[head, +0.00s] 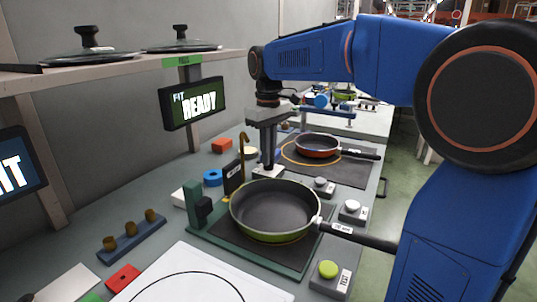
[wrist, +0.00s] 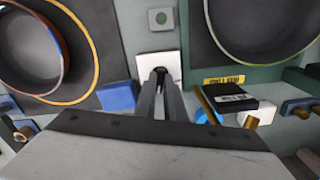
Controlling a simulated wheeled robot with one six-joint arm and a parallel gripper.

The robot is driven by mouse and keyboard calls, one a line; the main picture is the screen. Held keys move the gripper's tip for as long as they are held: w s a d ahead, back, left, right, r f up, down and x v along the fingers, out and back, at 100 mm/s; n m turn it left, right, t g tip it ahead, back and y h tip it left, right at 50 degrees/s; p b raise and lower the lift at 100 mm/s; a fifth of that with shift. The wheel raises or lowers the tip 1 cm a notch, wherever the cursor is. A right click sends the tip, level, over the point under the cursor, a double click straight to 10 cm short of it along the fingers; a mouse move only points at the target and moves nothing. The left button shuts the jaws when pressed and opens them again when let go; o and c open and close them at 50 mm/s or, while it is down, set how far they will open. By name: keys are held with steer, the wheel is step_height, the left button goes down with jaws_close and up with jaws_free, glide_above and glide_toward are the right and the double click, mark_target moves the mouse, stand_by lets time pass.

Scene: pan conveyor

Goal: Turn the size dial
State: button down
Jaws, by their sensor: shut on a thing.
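My gripper (head: 267,166) points straight down beyond the green pan at the middle of the bench. In the wrist view its two fingers (wrist: 159,78) are close together over a small white plate (wrist: 172,63).
A green-rimmed pan (head: 273,212) sits near, its handle pointing right. A red pan (head: 318,146) is farther back. Button boxes (head: 352,210) line the bench's right side. A black labelled block (wrist: 232,95) and a blue block (wrist: 117,96) stand close to the fingers.

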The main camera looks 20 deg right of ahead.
steer(key=shift+n, duration=1.3)
steer(key=c, duration=1.8)
jaws_free()
steer(key=shift+c, duration=0.2)
step_height(320, 180, up, 17)
steer(key=shift+r, duration=0.2)
